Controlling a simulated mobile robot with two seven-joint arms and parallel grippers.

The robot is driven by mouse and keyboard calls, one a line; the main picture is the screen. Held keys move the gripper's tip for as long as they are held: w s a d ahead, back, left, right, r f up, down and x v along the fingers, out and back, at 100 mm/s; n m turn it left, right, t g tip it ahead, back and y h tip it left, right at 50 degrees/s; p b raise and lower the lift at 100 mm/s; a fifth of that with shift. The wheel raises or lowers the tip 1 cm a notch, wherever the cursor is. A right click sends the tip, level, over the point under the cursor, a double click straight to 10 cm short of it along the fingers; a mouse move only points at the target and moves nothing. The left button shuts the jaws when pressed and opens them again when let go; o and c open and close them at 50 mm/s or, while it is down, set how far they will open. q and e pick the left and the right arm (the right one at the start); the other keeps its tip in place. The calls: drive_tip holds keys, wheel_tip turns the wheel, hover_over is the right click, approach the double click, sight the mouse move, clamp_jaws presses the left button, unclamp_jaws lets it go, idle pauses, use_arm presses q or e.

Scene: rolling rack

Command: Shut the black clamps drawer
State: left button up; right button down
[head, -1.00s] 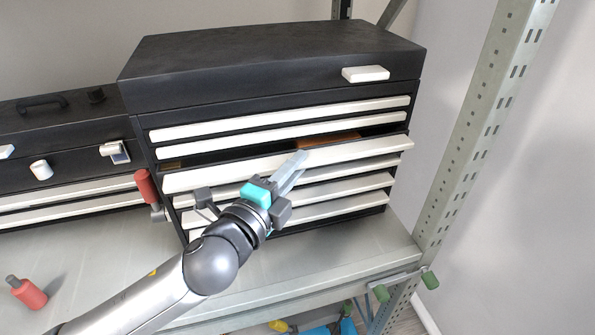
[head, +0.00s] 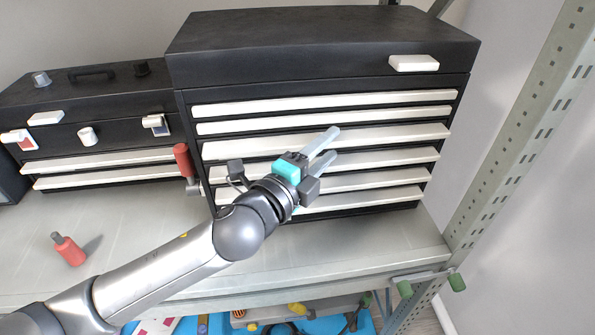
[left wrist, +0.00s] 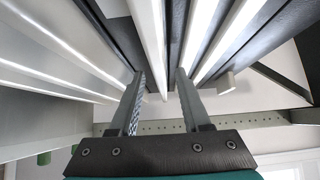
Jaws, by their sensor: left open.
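The black tool chest (head: 320,62) stands on the shelf with a column of white-handled drawers. The drawer that stood out earlier, third from the top (head: 400,137), now looks flush or nearly flush with its neighbours; no interior shows above its front. I cannot read a label naming the clamps drawer. My left gripper (head: 333,145) is open and empty in front of this drawer's face, fingers apart and pointing at the chest. In the left wrist view the two fingers (left wrist: 158,85) are apart with white handle strips (left wrist: 150,40) beyond them. Whether they touch is unclear. My right gripper is out of view.
A smaller black toolbox (head: 90,110) stands at left. A metal rack post (head: 520,120) rises at right. Green-tipped clamps (head: 430,282) hang at the shelf edge.

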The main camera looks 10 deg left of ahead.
use_arm(q)
drive_tip(key=v, duration=1.4)
drive_tip(key=shift+s, duration=0.15)
drive_tip(key=shift+a, duration=0.1)
